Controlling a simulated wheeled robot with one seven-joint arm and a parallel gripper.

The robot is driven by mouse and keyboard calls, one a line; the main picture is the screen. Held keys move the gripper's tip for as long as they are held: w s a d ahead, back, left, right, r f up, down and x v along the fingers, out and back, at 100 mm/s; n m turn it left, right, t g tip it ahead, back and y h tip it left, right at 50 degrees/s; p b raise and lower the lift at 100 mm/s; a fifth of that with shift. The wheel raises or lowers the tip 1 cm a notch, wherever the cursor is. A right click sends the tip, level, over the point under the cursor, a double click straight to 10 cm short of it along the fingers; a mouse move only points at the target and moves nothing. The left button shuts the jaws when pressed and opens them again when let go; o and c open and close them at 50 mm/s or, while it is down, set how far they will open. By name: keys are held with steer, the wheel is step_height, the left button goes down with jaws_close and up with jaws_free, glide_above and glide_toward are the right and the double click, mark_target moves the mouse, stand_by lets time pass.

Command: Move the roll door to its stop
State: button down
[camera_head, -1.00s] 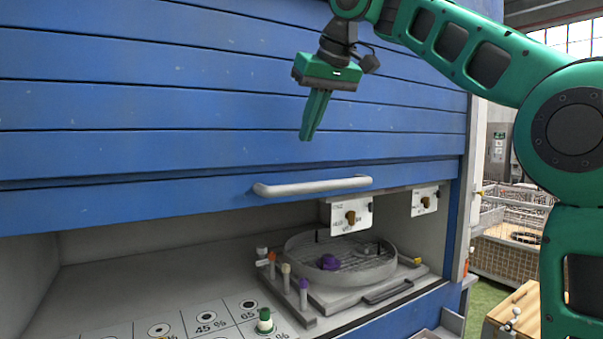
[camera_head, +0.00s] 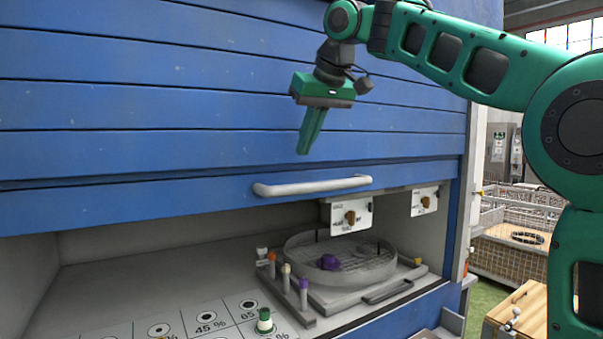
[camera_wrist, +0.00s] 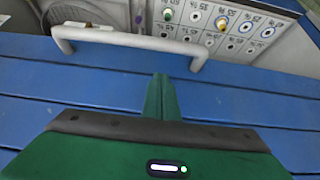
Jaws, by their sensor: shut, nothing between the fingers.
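The blue slatted roll door (camera_head: 150,100) covers the upper part of the cabinet and stands partly open, with a gap under its lower edge. A grey bar handle (camera_head: 312,186) is fixed across its bottom slat. The handle also shows in the wrist view (camera_wrist: 130,39), beyond my fingertips. My gripper (camera_head: 303,152) is shut and empty, pointing down in front of the door. It is above the handle in the head view and apart from it.
Inside the cabinet are a round tray (camera_head: 340,270) with a purple piece, several small vials (camera_head: 286,278), and a panel of marked percent spots (camera_head: 207,318). Two white plates with knobs (camera_head: 351,215) hang under the door's edge. A wooden box (camera_head: 520,305) stands at right.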

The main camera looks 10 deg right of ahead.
steer(key=shift+x, duration=1.15)
steer(key=shift+s+d+f, duration=0.1)
steer(key=shift+s+f, duration=0.1)
steer(key=shift+f, duration=0.75)
steer(key=shift+s+f, duration=0.15)
steer(key=shift+f, duration=0.85)
